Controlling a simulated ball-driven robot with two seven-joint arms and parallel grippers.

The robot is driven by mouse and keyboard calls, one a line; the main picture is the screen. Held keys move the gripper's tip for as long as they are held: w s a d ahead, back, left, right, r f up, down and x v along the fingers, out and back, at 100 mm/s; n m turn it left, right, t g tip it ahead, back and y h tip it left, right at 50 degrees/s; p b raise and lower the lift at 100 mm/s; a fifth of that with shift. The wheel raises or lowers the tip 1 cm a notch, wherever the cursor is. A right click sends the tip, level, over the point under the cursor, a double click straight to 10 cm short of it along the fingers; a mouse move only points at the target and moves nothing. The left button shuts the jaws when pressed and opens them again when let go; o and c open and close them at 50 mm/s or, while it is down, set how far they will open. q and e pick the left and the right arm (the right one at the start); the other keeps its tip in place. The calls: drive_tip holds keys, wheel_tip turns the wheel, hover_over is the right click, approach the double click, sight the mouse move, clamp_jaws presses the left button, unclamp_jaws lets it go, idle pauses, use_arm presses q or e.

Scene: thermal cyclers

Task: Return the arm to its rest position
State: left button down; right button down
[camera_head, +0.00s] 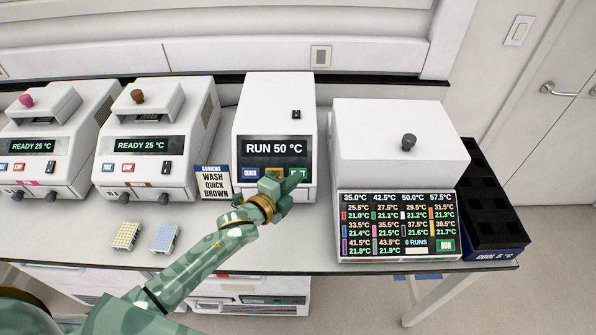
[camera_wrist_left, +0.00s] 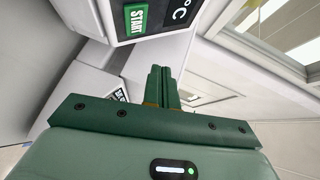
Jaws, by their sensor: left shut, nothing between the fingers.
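My left arm reaches in from the lower left in the head view. Its green gripper (camera_head: 283,190) is at the front panel of the middle white cycler (camera_head: 273,103), whose screen reads RUN 50 °C, and it covers part of the button row there. In the left wrist view the gripper fingers (camera_wrist_left: 161,88) are together with nothing between them. The cycler's green START button (camera_wrist_left: 137,19) shows above and left of the fingers in that view. Whether the fingertips touch the panel cannot be told. My right gripper is not in view.
Two cyclers reading READY 25 °C stand at the left (camera_head: 157,140) (camera_head: 50,140). A larger white machine with a multi-line screen (camera_head: 398,225) and a dark cooling block (camera_head: 483,215) stand right. A booking card (camera_head: 214,182) and two small tube plates (camera_head: 126,235) (camera_head: 165,238) are on the bench (camera_head: 285,255).

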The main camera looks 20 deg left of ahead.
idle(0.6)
use_arm(q)
drive_tip(key=s+a+r+n+g+y, duration=0.2)
drive_tip(key=s+a+n+g+y, duration=0.4)
drive_tip(key=s, duration=0.6)
drive_tip(key=s+a+r+n+g+y, duration=0.2)
drive_tip(key=s+a+n+y, duration=0.2)
drive_tip(key=s+a+n, duration=0.65)
drive_tip(key=s+d+f+m+g+h+b, duration=0.1)
drive_tip(key=s+d+f+b, duration=0.15)
drive_tip(key=f, duration=0.85)
drive_tip(key=s+d+f+m+g+h+b, duration=0.1)
drive_tip(key=d+f+b, duration=0.15)
drive_tip(key=f, duration=0.85)
drive_tip(key=s+d+f+m+g+h+b, duration=0.1)
drive_tip(key=d+f+b, duration=0.15)
drive_tip(key=f, duration=0.85)
drive_tip(key=s+f+n+g+b, duration=0.1)
drive_tip(key=s+f+b, duration=0.3)
drive_tip(key=s+f, duration=0.6)
drive_tip(key=s+f+n+g+h+b, duration=0.1)
drive_tip(key=s+f+b, duration=0.3)
drive_tip(key=s+f, duration=0.7)
wheel_tip(320, 180, down, 5)
drive_tip(key=shift+s+a+r+n+g, duration=0.1)
drive_tip(key=shift+s+a+n+g, duration=0.2)
drive_tip(key=shift+n+g, duration=0.4)
